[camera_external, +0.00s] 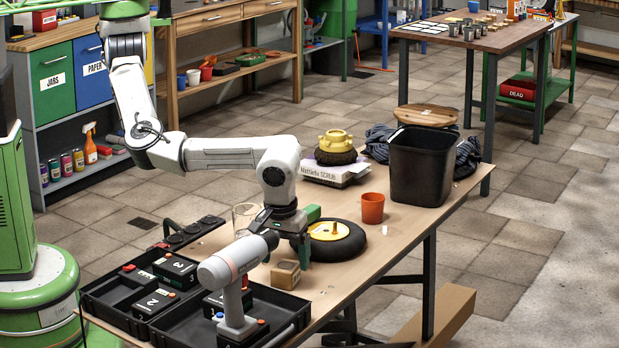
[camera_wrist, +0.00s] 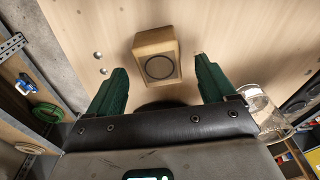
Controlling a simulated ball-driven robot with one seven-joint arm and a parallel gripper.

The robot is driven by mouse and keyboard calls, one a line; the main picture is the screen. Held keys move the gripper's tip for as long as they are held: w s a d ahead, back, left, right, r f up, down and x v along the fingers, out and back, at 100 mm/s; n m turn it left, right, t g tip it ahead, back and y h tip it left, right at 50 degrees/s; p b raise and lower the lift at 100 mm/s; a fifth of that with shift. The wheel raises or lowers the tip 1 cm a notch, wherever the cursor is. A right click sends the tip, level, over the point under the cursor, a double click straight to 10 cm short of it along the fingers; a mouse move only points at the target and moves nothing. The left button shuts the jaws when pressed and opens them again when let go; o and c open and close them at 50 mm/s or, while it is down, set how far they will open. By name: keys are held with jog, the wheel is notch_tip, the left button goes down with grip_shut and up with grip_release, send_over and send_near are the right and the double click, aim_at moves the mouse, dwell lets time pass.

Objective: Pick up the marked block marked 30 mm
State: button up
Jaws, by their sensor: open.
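A small light-brown wooden block (camera_external: 285,274) sits on the workbench, just right of the black trays. In the wrist view the block (camera_wrist: 157,56) lies ahead of and between my fingertips, showing a face with a dark ring; no size mark is legible. My gripper (camera_external: 303,250) points down over the bench, close beside and beyond the block in the outside view. In the wrist view its green fingers (camera_wrist: 160,72) are wide apart with nothing held between them. Contact with the bench is not clear.
A black wheel with a yellow hub (camera_external: 335,240) lies right of my gripper. A clear glass (camera_external: 245,217) stands left. A cordless drill (camera_external: 233,285) stands in the front black tray (camera_external: 295,305). An orange cup (camera_external: 372,208) and a black bin (camera_external: 420,165) stand farther right.

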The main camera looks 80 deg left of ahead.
aim_at(286, 265)
jog(key=shift+w+a+f, duration=0.1)
jog(key=shift+a+f, duration=0.05)
jog(key=shift+f, duration=1.6)
jog(key=c, duration=1.1)
jog(key=shift+r, duration=0.1)
